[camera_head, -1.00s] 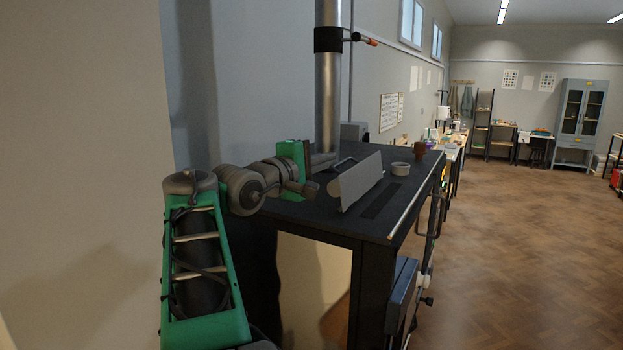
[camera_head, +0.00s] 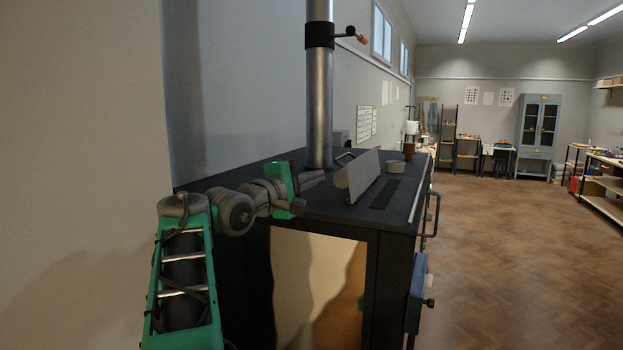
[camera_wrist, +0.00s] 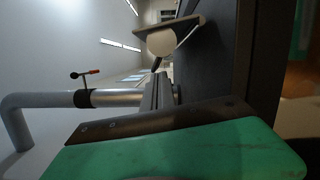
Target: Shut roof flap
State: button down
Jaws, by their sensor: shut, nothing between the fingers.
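The roof flap (camera_head: 363,176) is a grey plate standing raised and tilted on the dark top of the kiln, beside a dark slot (camera_head: 384,196). My gripper (camera_head: 316,178) is shut and empty, over the kiln top to the left of the flap, with a small gap between them in the head view. In the wrist view my gripper's fingers (camera_wrist: 162,92) point away from the camera, and a plate that looks like the flap (camera_wrist: 172,25) shows beyond them. Its hinge cannot be made out.
A metal flue pipe (camera_head: 319,95) with a dark collar and red-tipped handle rises behind my gripper. The wooden floor (camera_head: 490,250) to the right is clear.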

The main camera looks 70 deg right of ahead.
aim_at(353, 164)
jog(key=p+x, duration=0.1)
jog(key=x, duration=0.5)
jog(key=shift+d, duration=0.15)
jog(key=shift+r, duration=0.2)
